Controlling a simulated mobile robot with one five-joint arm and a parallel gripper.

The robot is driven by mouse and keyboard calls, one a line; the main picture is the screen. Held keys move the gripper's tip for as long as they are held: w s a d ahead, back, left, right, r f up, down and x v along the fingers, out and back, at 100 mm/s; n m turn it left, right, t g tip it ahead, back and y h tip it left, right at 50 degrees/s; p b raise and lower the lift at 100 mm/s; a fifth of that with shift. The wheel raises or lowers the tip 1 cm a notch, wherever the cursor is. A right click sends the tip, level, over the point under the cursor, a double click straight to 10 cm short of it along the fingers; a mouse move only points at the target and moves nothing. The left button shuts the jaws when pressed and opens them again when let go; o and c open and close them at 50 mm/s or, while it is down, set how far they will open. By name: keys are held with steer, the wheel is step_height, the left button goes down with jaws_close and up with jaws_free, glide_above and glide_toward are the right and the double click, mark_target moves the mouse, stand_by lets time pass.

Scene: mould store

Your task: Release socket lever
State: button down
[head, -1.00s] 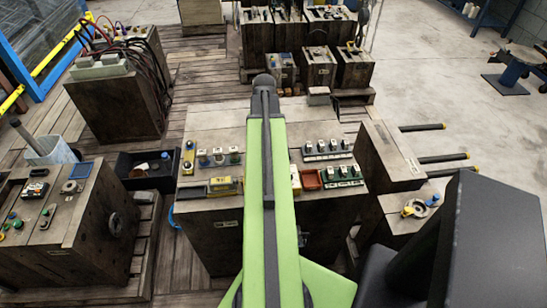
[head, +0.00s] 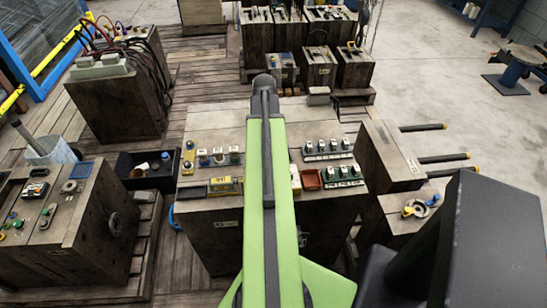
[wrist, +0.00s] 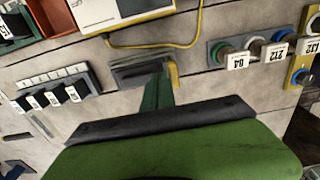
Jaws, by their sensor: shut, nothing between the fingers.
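In the wrist view a dark grey socket block (wrist: 140,70) sits on the worn bench top, with a thin yellow lever-like piece (wrist: 174,76) at its right end. My gripper (wrist: 158,90) shows as a narrow dark green shape beyond a black bar and green body. It is shut and empty, and its tip overlaps the socket's near edge beside the yellow piece. I cannot tell whether they touch. In the head view my green arm covers the gripper and the socket.
Numbered switches (wrist: 237,60) stand to the right in the wrist view. A black-lever row (wrist: 50,92) stands to the left. A white panel with yellow edge (wrist: 120,10) and a yellow cable (wrist: 150,46) lie beyond the socket. The bench (head: 225,125) is bare at its back.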

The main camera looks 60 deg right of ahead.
steer(key=shift+w+a+f, duration=0.1)
steer(key=shift+w+a, duration=0.05)
steer(key=shift+w, duration=0.05)
steer(key=shift+w+a+f, duration=0.2)
steer(key=shift+w+a, duration=0.25)
steer(key=shift+w, duration=0.15)
steer(key=shift+w+a+f+b, duration=0.15)
steer(key=shift+w+a+b, duration=0.1)
steer(key=shift+w+b, duration=0.15)
steer(key=shift+w+a, duration=0.15)
steer(key=shift+w, duration=0.05)
steer(key=shift+s+d+r, duration=0.2)
steer(key=shift+s+d, duration=0.2)
steer(key=shift+s, duration=0.1)
step_height(320, 180, up, 7)
steer(key=p, duration=0.7)
stand_by(0.5)
